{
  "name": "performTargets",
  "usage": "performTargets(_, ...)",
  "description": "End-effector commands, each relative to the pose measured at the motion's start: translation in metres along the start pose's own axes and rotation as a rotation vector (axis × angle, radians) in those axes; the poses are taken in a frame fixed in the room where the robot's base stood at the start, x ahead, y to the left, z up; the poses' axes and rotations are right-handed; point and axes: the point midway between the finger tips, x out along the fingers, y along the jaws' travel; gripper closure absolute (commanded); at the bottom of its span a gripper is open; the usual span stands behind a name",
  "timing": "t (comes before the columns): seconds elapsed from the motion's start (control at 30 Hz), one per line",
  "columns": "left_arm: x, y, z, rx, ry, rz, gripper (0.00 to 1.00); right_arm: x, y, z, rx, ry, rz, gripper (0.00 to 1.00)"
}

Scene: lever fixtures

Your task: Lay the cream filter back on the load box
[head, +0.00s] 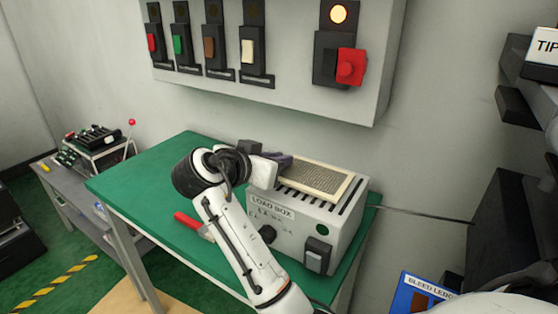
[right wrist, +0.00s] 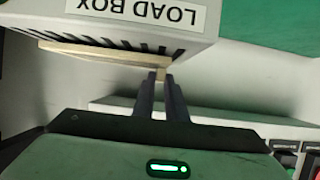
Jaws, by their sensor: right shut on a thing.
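The cream filter (head: 318,180) is a flat panel with a pale frame and a fine grille. In the head view it lies flat over the slotted top of the grey load box (head: 285,232). My right gripper (head: 282,161) is at the filter's left end, shut on it. In the right wrist view, turned upside down, the fingers (right wrist: 161,80) pinch a small cream tab of the filter (right wrist: 100,56) beside the load box (right wrist: 120,22). I cannot tell whether the filter rests fully on the box or is slightly above it. My left gripper is out of view.
The load box stands on a green-topped table (head: 135,180). A grey side bench (head: 75,205) stands at left.

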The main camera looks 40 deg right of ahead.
Motion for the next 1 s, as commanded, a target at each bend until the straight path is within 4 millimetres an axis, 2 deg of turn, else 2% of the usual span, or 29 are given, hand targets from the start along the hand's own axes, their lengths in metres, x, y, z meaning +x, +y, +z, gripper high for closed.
performTargets(0.4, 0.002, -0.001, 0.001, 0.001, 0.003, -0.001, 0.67, 0.003, 0.0, 0.008, 0.0, 0.0, -0.001, 1.0)
performTargets(0.43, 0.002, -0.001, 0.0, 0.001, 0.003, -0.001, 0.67, 0.003, 0.0, 0.007, 0.001, 0.0, -0.001, 0.85)
performTargets(0.53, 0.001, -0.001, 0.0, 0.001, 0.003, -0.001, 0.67, 0.003, 0.0, 0.006, 0.001, 0.0, -0.001, 0.69)
performTargets(0.87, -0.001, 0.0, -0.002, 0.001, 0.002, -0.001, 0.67, 0.001, 0.0, 0.003, 0.001, 0.0, -0.001, 0.69)
performTargets(1.0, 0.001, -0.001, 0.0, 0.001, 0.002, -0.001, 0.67, -0.014, -0.001, 0.005, 0.002, -0.002, -0.005, 0.69)
